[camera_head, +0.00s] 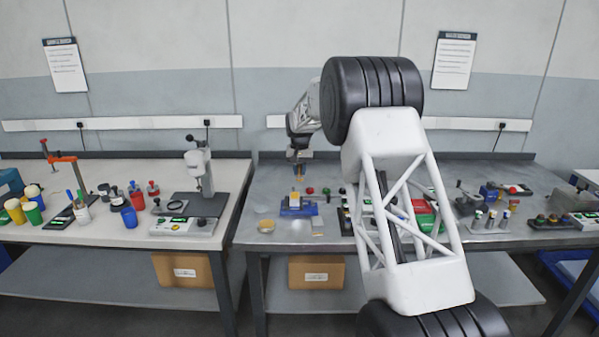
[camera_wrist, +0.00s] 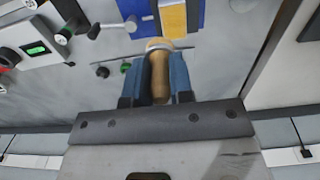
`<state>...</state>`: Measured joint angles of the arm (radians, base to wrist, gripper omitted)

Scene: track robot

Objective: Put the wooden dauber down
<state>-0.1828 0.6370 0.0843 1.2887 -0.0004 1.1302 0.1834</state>
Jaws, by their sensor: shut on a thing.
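The wooden dauber (camera_wrist: 160,76) is in my gripper, its brown handle between the two blue fingers in the wrist view. A pale rounded end of it shows past the fingertips. My gripper (camera_wrist: 158,78) is shut on the handle. In the head view my gripper (camera_head: 298,170) hangs over the back of the grey metal bench (camera_head: 345,172), behind a blue fixture; the dauber is too small there to make out clearly. What lies directly under the dauber is hard to tell.
The blue fixture (camera_head: 298,210) with a yellow block stands in front of my gripper. A small dish (camera_head: 266,226) and a beige block (camera_head: 317,234) lie near it. Red (camera_head: 310,190) and green (camera_head: 327,190) knobs are to the right. Bare bench shows left of the fixture.

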